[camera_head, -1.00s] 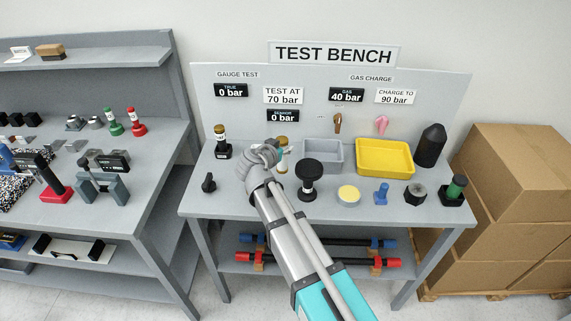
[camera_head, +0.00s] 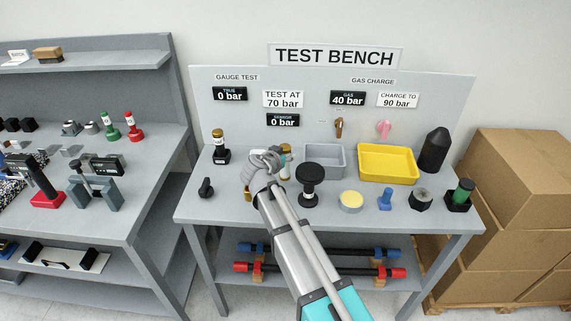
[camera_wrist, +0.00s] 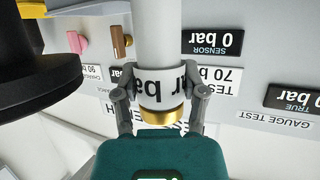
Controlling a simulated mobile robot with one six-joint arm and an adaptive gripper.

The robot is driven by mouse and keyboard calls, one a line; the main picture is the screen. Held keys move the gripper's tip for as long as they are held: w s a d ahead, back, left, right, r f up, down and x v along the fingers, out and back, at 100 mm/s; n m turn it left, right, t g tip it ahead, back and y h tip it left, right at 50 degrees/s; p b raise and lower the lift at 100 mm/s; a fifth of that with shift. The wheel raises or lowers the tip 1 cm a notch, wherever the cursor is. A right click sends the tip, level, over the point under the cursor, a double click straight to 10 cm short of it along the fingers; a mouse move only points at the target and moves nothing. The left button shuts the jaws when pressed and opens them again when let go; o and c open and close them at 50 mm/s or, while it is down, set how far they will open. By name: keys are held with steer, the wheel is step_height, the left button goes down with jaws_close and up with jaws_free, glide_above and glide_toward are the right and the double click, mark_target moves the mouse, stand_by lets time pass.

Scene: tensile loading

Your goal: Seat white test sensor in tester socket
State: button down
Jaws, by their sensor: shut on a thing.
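My gripper (camera_head: 272,160) is above the front-left part of the test bench. In the wrist view, my gripper (camera_wrist: 163,84) is shut on the white test sensor (camera_wrist: 156,35), one finger on each side of its labelled band. The sensor is a white cylinder with a gold end and black "bar" lettering. In the head view, a gold-and-white piece (camera_head: 286,150) shows just right of my gripper, partly covered by it. A small yellow-gold part (camera_head: 247,191) shows below my wrist; I cannot tell what it is. I cannot clearly make out the tester socket.
A black-based gauge with a gold top (camera_head: 219,147) stands to the left, with a black knob (camera_head: 206,187) in front. A black-topped post (camera_head: 310,182) stands close on the right. A grey bin (camera_head: 324,158) and yellow tray (camera_head: 388,162) are behind it.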

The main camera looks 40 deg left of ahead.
steer(key=shift+w+a+f+b, duration=0.2)
steer(key=shift+w+f+b, duration=0.2)
steer(key=shift+f+b, duration=1.55)
steer(key=shift+f, duration=0.05)
steer(key=shift+f, duration=0.2)
steer(key=shift+c, duration=0.8)
jaws_free()
steer(key=shift+r, duration=0.25)
steer(key=shift+s+d+r, duration=0.1)
steer(key=shift+s+r, duration=0.05)
steer(key=shift+s, duration=0.15)
steer(key=p+v, duration=0.4)
steer(key=v, duration=0.7)
steer(key=shift+s+p, duration=0.2)
steer(key=shift+p, duration=0.1)
